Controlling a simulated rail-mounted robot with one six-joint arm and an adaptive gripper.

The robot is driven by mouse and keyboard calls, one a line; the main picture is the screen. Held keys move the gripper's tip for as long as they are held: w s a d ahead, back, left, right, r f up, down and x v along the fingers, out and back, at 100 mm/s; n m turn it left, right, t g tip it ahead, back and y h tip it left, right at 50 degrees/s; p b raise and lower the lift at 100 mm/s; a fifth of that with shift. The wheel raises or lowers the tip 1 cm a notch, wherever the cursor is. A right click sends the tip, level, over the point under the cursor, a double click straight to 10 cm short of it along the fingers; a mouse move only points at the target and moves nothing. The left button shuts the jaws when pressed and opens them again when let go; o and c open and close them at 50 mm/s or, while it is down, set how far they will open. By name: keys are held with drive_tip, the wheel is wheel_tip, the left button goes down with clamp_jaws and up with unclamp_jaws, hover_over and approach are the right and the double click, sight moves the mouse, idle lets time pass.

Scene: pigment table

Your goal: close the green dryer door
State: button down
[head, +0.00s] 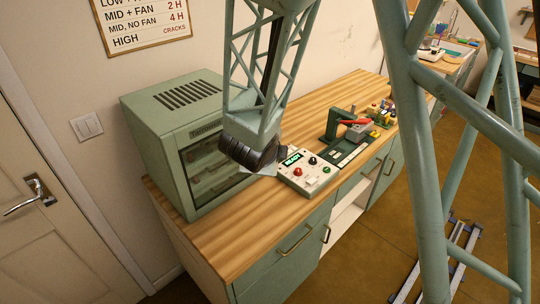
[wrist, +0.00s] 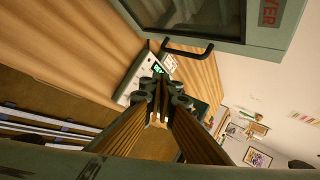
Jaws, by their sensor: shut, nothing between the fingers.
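The green dryer (head: 160,137) stands on the left end of the wooden bench, with a slatted vent on top. Shelves show in its front opening or window, partly covered by my arm. In the wrist view the green dryer door (wrist: 140,18) fills the top, with a dark pane, a red label and a black bar handle (wrist: 190,49). My gripper (wrist: 160,82) is shut and empty, a little below the handle in that picture and apart from it. In the head view its fingers are hidden behind my arm. I cannot tell how far the door stands from the dryer body.
A white control box (head: 305,172) with a lit green display sits on the bench just right of my wrist. A green press (head: 340,125) and small coloured items stand farther along. The wooden bench top (head: 225,240) is bare along its near front edge.

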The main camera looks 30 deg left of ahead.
drive_tip(key=shift+v, duration=0.9)
drive_tip(key=shift+w+d+r, duration=0.1)
drive_tip(key=shift+d, duration=0.1)
